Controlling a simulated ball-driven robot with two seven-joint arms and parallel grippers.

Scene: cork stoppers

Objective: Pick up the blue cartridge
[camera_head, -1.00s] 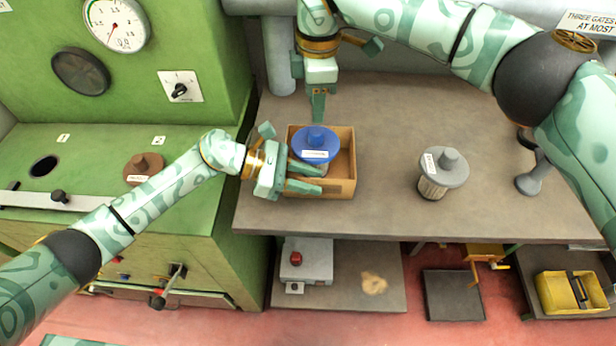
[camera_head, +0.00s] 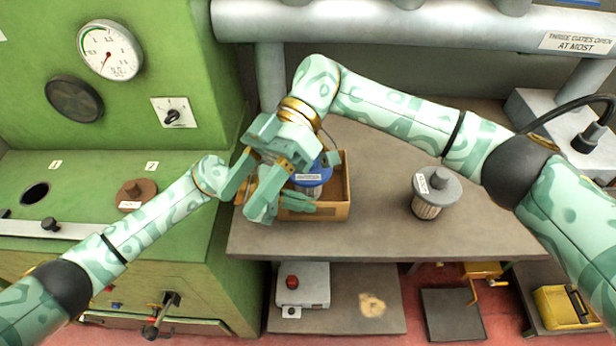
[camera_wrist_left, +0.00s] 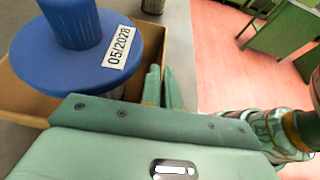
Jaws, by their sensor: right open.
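The blue cartridge (camera_head: 321,172) stands in an open wooden box (camera_head: 330,212), partly hidden behind my right gripper. In the left wrist view the cartridge (camera_wrist_left: 70,50) shows a blue flange, a knob and the label "05/2028". My left gripper (camera_head: 308,195) is at the cartridge's near side, low by the box. My right gripper (camera_head: 248,190) is open and empty, left of the cartridge, overlapping my left wrist in the head view.
A grey cartridge (camera_head: 436,190) stands on the brown table (camera_head: 370,235) to the right. A green machine with a gauge (camera_head: 110,50) and a brown knobbed disc (camera_head: 137,194) is at left. The table between box and grey cartridge is clear.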

